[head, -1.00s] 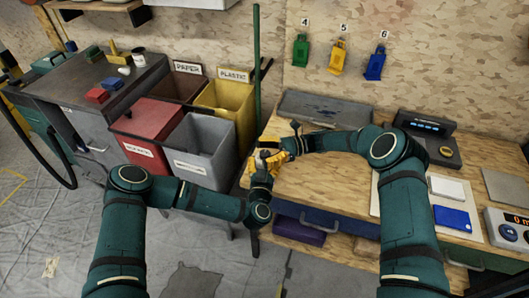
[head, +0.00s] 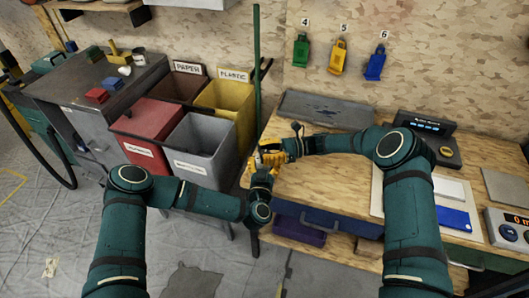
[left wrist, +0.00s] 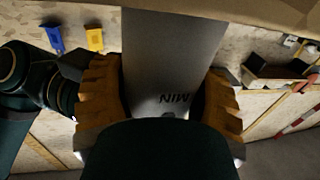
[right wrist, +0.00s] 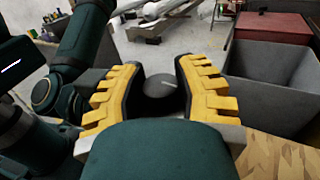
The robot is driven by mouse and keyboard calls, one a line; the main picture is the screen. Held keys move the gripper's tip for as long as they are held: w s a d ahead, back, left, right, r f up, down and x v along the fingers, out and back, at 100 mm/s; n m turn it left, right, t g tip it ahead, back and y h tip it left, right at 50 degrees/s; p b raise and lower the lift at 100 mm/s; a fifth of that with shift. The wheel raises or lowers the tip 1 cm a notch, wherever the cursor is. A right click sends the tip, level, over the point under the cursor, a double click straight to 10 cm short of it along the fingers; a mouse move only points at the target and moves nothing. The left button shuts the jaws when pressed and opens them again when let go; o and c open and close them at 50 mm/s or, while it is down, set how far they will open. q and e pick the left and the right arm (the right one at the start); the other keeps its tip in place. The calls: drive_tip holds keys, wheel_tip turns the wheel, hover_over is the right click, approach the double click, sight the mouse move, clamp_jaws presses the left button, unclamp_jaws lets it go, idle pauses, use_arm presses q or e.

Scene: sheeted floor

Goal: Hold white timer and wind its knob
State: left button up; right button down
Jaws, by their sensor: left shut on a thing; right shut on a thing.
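The timer (left wrist: 172,55) is a pale slab in the left wrist view, with the letters MIN upside down near the camera. My left gripper (left wrist: 165,98) is shut on it, one finger on each side. In the right wrist view, the dark round knob (right wrist: 160,86) with a light mark sits between the fingers of my right gripper (right wrist: 158,72), which is shut on it. In the head view, my right gripper (head: 272,154) and left gripper (head: 262,172) meet above the workbench's left edge; they hide most of the timer.
The wooden workbench (head: 330,185) is clear in the middle. A grey tray (head: 325,110) lies at its back, and a scale (head: 430,128) stands at the right. A blue box (head: 452,217) lies on a white board. Red, grey and yellow bins (head: 225,105) stand to the left.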

sight(265, 152)
drive_tip(key=shift+d+m+t, duration=0.1)
drive_tip(key=shift+m+t, duration=0.2)
drive_tip(key=shift+t, duration=0.2)
drive_tip(key=m+t, duration=0.2)
drive_tip(key=t, duration=0.1)
drive_tip(key=m+t, duration=0.1)
drive_tip(key=t, duration=0.2)
drive_tip(key=shift+m, duration=0.4)
drive_tip(key=shift+w+m+t+h, duration=0.1)
drive_tip(key=shift+m+t+h, duration=0.8)
drive_tip(key=shift+m+t, duration=1.3)
drive_tip(key=shift+n+t, duration=0.3)
drive_tip(key=shift+t, duration=0.4)
drive_tip(key=c, duration=0.6)
unclamp_jaws()
wheel_tip(265, 152, up, 10)
drive_tip(key=shift+r, duration=0.1)
